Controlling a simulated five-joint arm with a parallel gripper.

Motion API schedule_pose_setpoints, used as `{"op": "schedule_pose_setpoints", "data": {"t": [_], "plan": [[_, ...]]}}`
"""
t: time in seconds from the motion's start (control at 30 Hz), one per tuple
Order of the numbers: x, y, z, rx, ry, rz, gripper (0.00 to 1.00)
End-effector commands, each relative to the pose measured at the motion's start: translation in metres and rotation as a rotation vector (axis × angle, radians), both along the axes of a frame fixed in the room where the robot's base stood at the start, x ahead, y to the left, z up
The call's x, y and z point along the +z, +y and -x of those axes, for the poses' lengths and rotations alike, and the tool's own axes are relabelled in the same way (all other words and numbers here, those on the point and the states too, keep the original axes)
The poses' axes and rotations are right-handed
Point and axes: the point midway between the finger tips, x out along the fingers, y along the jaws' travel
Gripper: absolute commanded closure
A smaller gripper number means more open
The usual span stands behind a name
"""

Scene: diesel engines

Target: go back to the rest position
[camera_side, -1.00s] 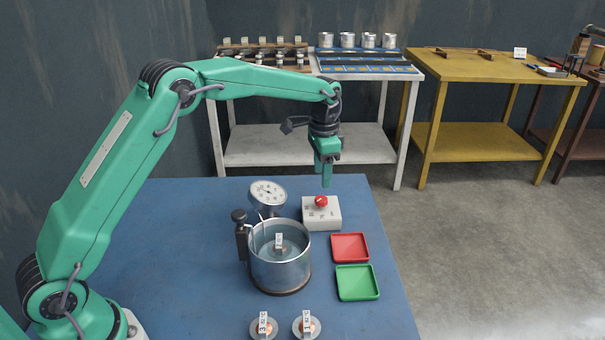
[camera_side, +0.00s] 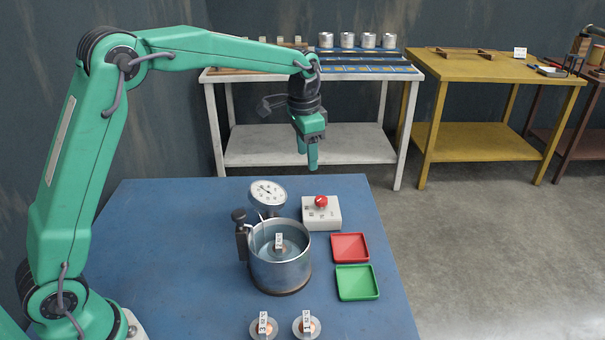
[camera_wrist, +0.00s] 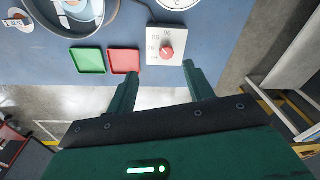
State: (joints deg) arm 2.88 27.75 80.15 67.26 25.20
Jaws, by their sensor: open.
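My gripper (camera_side: 308,158) is green and hangs above the far edge of the blue table (camera_side: 160,240), higher than the dial gauge and the knob box. In the wrist view its two fingers (camera_wrist: 160,82) are apart with nothing between them. My arm is raised, with the forearm reaching across the top of the side view. The gripper touches nothing.
A metal pot (camera_side: 281,268) holds liquid and a tagged piece. A gauge (camera_side: 267,192), a white box with a red knob (camera_side: 321,214), a red tray (camera_side: 350,247) and a green tray (camera_side: 357,283) stand near it. Two tagged discs (camera_side: 306,326) lie in front.

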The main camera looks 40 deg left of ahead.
Motion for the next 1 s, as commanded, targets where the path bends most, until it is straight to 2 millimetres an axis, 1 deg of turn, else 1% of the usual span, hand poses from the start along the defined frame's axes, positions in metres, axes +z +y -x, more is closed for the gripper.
{"op": "schedule_pose_setpoints", "data": {"t": [0.03,0.2,0.5,0.73,1.0], "plan": [[0.011,0.002,0.01,0.016,-0.016,0.002,0.48],[0.037,0.006,0.04,0.067,-0.059,0.01,0.48],[0.069,0.012,0.098,0.158,-0.134,0.027,0.48],[0.083,0.017,0.146,0.226,-0.191,0.044,0.48],[0.086,0.021,0.201,0.304,-0.258,0.068,0.48]]}}
